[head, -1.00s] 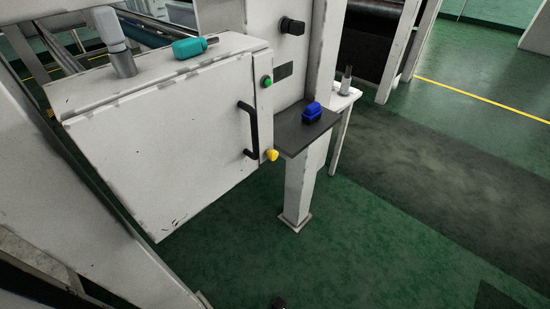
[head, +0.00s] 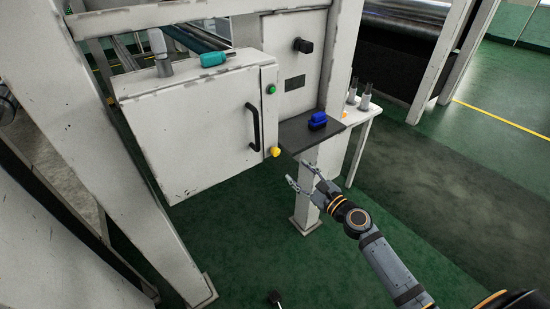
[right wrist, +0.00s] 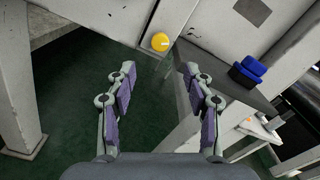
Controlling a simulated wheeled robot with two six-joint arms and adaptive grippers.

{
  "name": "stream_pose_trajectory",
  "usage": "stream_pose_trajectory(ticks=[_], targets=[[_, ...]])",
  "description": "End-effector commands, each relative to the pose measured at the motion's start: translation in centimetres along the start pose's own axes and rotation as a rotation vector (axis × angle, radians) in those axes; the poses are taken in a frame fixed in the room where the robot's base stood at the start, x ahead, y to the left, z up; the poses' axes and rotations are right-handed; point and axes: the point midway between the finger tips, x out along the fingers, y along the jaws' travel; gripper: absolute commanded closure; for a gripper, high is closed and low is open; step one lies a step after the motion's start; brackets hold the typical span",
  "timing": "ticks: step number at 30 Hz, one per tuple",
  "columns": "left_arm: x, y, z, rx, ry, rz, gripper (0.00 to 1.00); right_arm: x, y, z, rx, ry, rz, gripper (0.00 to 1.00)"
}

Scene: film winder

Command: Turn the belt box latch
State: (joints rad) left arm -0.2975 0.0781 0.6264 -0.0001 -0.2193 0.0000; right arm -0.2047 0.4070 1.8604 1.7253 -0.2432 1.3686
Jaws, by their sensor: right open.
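The white belt box (head: 195,130) has a black bar handle (head: 253,127) on its door. A round yellow knob (head: 275,151) is at the lower right corner of the box, and a green button (head: 271,89) is above it. A black knob (head: 303,45) is on the panel to the right. I cannot tell for sure which is the latch. My right gripper (head: 299,173) is open and empty, below and right of the yellow knob. In the right wrist view the yellow knob (right wrist: 160,42) shows beyond the open fingertips (right wrist: 158,70), apart from them. My left gripper is not in view.
A dark shelf (head: 295,138) holding a blue object (head: 317,121) juts out just above my right gripper. Its post (head: 307,205) stands close by. A white side table (head: 357,113) is behind. A teal tool (head: 214,59) lies on the box. Green floor in front is open.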

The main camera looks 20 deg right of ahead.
Motion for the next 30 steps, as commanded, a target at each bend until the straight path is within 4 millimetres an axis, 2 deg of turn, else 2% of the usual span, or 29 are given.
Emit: stream_pose_trajectory(ticks=[5, 9, 15, 20, 27, 30], targets=[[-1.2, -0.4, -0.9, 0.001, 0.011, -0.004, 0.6, 2.7, -0.2, 0.5, 0.005, -0.003, -0.003, 0.48], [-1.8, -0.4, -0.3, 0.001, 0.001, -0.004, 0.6, 5.8, -0.2, 0.3, 0.002, -0.001, -0.003, 0.48], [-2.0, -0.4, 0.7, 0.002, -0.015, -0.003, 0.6, 9.2, -0.1, 0.0, -0.001, 0.001, -0.002, 0.48], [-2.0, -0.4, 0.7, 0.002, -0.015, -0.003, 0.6, 10.2, 0.0, -0.1, -0.003, 0.002, -0.001, 0.48], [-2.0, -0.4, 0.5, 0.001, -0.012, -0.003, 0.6, 10.3, 0.0, -0.1, -0.004, 0.002, 0.0, 0.48], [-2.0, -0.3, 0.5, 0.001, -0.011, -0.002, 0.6, 10.3, 0.0, -0.1, -0.004, 0.002, 0.0, 0.6]])
